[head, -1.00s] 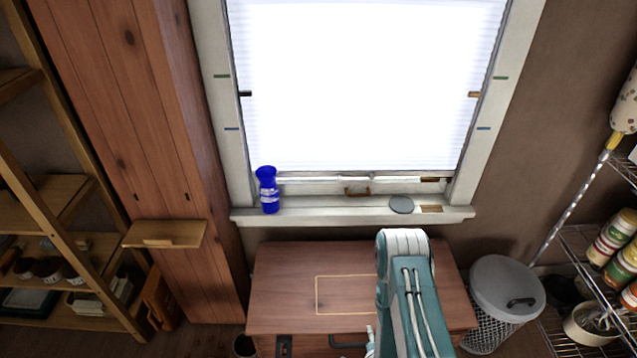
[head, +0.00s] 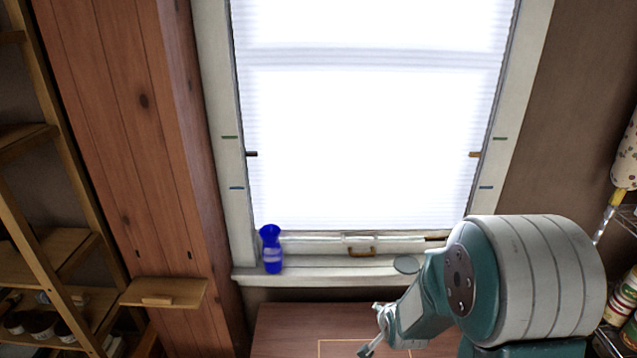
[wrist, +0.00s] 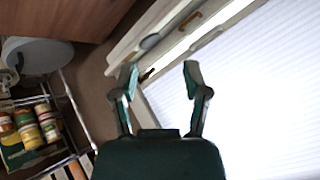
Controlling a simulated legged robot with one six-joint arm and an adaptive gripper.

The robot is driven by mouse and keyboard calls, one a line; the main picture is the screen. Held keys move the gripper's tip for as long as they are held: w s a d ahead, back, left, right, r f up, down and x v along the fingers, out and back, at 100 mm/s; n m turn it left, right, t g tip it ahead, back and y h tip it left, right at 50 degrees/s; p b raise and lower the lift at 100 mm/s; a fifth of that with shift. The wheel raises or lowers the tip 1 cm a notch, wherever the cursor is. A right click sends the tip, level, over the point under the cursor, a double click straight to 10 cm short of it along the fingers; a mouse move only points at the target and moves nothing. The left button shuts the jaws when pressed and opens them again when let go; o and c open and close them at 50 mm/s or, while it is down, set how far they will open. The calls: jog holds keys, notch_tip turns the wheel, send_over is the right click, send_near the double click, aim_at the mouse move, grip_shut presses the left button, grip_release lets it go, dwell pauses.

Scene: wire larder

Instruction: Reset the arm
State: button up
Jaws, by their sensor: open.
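My gripper (head: 371,333) is at the lower middle of the head view, over the wooden chest (head: 285,325) below the window. My arm is folded up, with its large joint at the lower right. In the wrist view my gripper (wrist: 161,80) has its two fingers spread apart with nothing between them. Beyond the fingers are the window's lower frame and its blind (wrist: 245,90). The gripper touches nothing that I can see.
A blue vase (head: 271,250) and a grey disc (head: 406,265) stand on the window sill (head: 330,270). A small wooden shelf (head: 165,293) juts out at left. A wire rack with jars (wrist: 28,130) and a round-lidded bin (wrist: 38,55) are on the right side.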

jog(key=s+r+n+g, duration=0.3)
jog(key=s+r+n, duration=0.5)
jog(key=s+r, duration=1.5)
jog(key=s, duration=0.3)
jog(key=shift+a, duration=0.3)
